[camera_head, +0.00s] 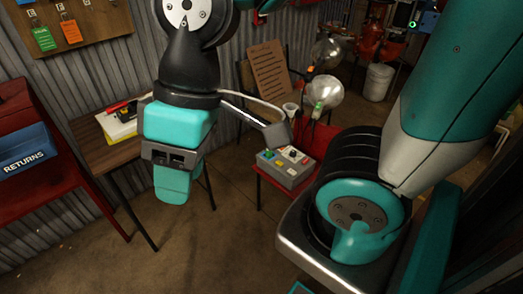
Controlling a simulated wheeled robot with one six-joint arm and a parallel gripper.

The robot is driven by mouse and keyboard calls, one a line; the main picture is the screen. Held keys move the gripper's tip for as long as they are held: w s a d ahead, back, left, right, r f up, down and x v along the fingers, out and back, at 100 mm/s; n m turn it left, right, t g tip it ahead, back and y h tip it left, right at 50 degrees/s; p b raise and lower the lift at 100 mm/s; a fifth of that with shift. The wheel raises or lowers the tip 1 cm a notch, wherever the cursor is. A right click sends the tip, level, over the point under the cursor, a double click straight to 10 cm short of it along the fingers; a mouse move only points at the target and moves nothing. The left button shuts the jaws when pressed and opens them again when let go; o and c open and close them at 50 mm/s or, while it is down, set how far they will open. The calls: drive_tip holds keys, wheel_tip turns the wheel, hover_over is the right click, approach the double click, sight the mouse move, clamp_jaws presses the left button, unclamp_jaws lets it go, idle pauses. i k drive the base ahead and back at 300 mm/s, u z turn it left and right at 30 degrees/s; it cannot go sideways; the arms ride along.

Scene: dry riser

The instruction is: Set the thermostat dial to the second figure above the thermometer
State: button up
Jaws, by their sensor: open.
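My gripper (174,186) hangs pointing down left of centre, with teal fingers below a dark body. It is seen nearly edge-on, is open, and holds nothing that I can see. It is in the air in front of the wooden table and left of a grey control box. I cannot make out a thermostat dial, a thermometer or any figures in this view.
The grey control box (286,174) with coloured buttons stands on a red stool (275,197). A small wooden table (98,150) bears papers. A blue RETURNS tray (26,151) is on a red bench at left. A key board (70,25) hangs on the corrugated wall. Floor between is clear.

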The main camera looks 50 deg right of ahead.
sight(293, 154)
drive_tip(key=z, duration=0.15)
drive_tip(key=i, duration=0.95)
drive_tip(key=z, duration=0.8)
